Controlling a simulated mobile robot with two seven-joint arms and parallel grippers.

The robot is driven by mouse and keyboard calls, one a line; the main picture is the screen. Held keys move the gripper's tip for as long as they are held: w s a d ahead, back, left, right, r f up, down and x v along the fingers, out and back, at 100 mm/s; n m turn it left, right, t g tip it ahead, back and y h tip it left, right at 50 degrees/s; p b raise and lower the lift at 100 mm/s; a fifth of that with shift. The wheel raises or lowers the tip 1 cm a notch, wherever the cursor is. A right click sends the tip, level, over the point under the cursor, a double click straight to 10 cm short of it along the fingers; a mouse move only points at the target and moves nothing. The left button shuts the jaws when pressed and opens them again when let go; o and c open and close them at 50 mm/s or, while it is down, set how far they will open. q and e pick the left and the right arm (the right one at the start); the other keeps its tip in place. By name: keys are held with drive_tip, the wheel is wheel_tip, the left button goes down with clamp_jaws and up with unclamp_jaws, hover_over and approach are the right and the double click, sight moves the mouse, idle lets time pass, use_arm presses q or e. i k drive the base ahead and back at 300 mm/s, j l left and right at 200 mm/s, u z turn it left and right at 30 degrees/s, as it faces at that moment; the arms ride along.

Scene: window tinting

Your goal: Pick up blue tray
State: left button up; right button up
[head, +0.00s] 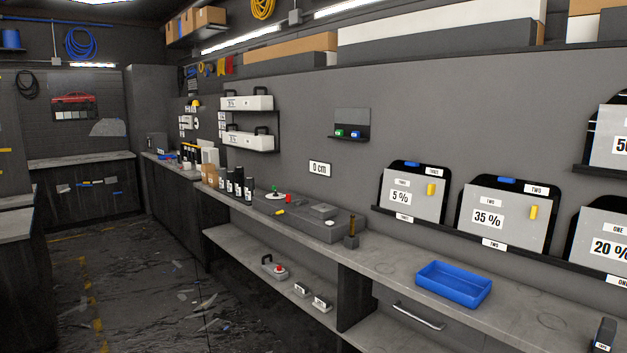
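The blue tray (432,291) is a shallow rectangular open box. It sits on the grey workbench (370,264) at the right of the head view, near the bench's front edge and above a drawer with a metal handle. It looks empty. Neither of my grippers shows in the head view, and nothing touches the tray.
Tint sample panels marked 5 % (408,205) and 35 % (503,225) lean on a wall ledge behind the tray. Black bottles (238,186) stand farther left. The floor (180,290) is littered with scraps.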

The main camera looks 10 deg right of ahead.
sight(464, 287)
drive_tip(key=i+z, duration=0.1)
drive_tip(key=z, duration=1.4)
drive_tip(key=j+z, duration=0.35)
drive_tip(key=i+j+z, duration=0.1)
drive_tip(key=j+z, duration=0.15)
drive_tip(key=z, duration=0.15)
drive_tip(key=j+z, duration=0.5)
drive_tip(key=j, duration=0.2)
drive_tip(key=k+j+z, duration=0.15)
drive_tip(key=j, duration=0.2)
drive_tip(key=j+z, duration=0.1)
drive_tip(key=j, duration=0.2)
drive_tip(key=k, duration=0.05)
